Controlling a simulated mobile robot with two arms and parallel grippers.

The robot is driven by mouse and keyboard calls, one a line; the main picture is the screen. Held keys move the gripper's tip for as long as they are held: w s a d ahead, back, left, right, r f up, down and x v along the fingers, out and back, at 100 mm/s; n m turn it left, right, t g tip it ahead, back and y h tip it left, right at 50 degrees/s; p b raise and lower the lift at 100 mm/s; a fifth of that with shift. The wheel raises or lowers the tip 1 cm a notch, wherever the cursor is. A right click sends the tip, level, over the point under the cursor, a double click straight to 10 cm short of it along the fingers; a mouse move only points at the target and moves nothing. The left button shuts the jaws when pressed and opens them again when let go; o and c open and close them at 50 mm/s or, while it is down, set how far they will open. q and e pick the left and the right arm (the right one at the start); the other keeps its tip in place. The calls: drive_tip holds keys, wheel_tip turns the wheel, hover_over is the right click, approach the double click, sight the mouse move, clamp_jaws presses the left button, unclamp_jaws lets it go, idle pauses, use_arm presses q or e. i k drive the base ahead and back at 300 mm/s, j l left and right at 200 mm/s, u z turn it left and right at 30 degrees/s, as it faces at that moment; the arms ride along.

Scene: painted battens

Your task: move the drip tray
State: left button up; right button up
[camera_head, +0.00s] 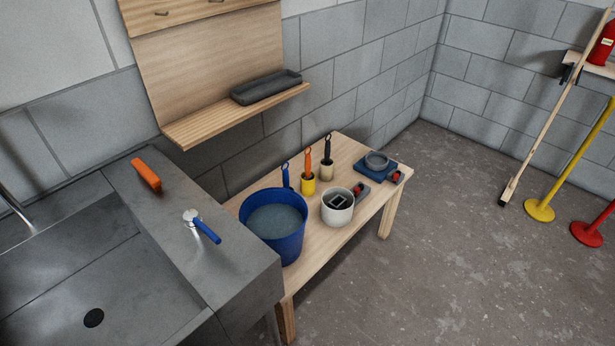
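The drip tray, a long shallow dark grey tray (266,88), lies on the wooden wall shelf (238,117), toward its right end. It sits flat and looks empty. Neither of my grippers shows in the head view, so nothing is seen holding or touching the tray.
Below stands a wooden bench (328,236) with a blue bucket (274,226), a white pot (338,207), several brushes and a blue scale-like block (376,168). A grey sink counter (190,270) is at left. The floor at right (450,250) is clear up to the leaning poles.

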sight(268, 87)
drive_tip(key=i+l+z, duration=0.35)
drive_tip(key=l, duration=0.35)
drive_tip(key=i+l+z, duration=0.35)
drive_tip(key=i+l, duration=0.2)
drive_tip(key=i+l+z, duration=0.35)
drive_tip(key=i, duration=0.25)
drive_tip(key=i+l, duration=0.15)
drive_tip(key=i, duration=0.45)
drive_tip(key=i+l, duration=0.15)
drive_tip(key=i, duration=0.45)
drive_tip(key=i+l, duration=0.15)
drive_tip(key=i, duration=0.45)
drive_tip(key=i+j+u, duration=0.1)
drive_tip(key=i+u, duration=0.15)
drive_tip(key=u, duration=0.2)
drive_tip(key=i+u, duration=0.25)
drive_tip(key=u, duration=0.2)
drive_tip(key=i+l+u, duration=0.15)
drive_tip(key=u, duration=0.3)
drive_tip(key=i+l+u, duration=0.25)
drive_tip(key=u, duration=0.2)
drive_tip(key=i, duration=0.1)
